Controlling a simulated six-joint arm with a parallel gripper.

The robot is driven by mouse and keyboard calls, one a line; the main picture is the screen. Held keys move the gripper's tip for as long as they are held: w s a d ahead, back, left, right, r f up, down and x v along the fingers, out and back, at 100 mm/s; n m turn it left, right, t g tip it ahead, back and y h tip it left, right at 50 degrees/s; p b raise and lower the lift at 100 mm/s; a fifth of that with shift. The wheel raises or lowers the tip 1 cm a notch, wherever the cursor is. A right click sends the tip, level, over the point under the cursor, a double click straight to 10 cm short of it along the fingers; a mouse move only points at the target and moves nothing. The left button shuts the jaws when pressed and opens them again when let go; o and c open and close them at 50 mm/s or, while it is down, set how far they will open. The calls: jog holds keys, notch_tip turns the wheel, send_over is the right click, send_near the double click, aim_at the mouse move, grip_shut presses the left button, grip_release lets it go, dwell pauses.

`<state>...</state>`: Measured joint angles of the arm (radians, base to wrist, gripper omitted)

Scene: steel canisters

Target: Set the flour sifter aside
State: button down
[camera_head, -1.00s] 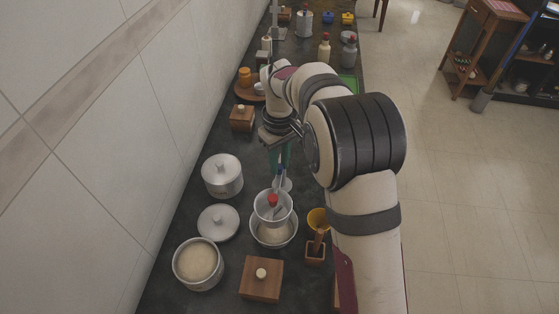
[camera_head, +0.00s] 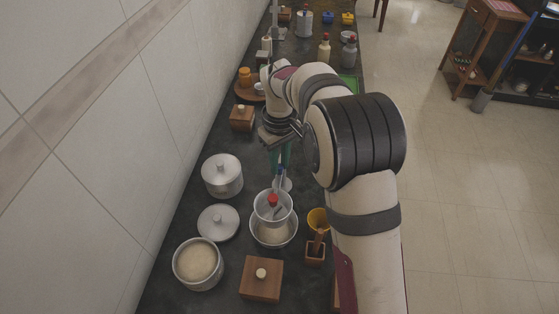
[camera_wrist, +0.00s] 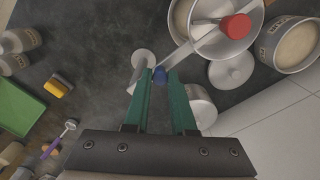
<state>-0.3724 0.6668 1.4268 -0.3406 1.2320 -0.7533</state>
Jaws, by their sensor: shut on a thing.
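The flour sifter (camera_head: 272,207) is a metal cup with a red knob, seen over a steel canister of flour (camera_head: 274,240) in the head view. It shows at the top of the wrist view (camera_wrist: 224,42), its handle running down toward my gripper. My gripper (camera_wrist: 161,77) has two green fingers shut on the blue-tipped handle end. In the head view my gripper (camera_head: 280,163) is partly hidden by my arm. I cannot tell whether the cup touches the canister below.
A lidded canister (camera_head: 222,177), a loose lid (camera_head: 218,223) and an open full canister (camera_head: 197,263) stand left. A wooden box (camera_head: 262,279), a small wooden holder (camera_head: 315,253) and a yellow cup (camera_head: 318,219) are near. A green board (camera_wrist: 20,107) lies to one side.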

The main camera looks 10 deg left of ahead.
jog(key=shift+d+n, duration=0.1)
jog(key=shift+n, duration=0.2)
jog(key=w+d+n, duration=0.4)
jog(key=w+n, duration=0.2)
jog(key=n, duration=1.3)
jog(key=shift+d, duration=0.3)
jog(key=shift+n, duration=0.3)
jog(key=c, duration=0.8)
grip_release()
jog(key=shift+o, duration=0.2)
jog(key=shift+r, duration=0.1)
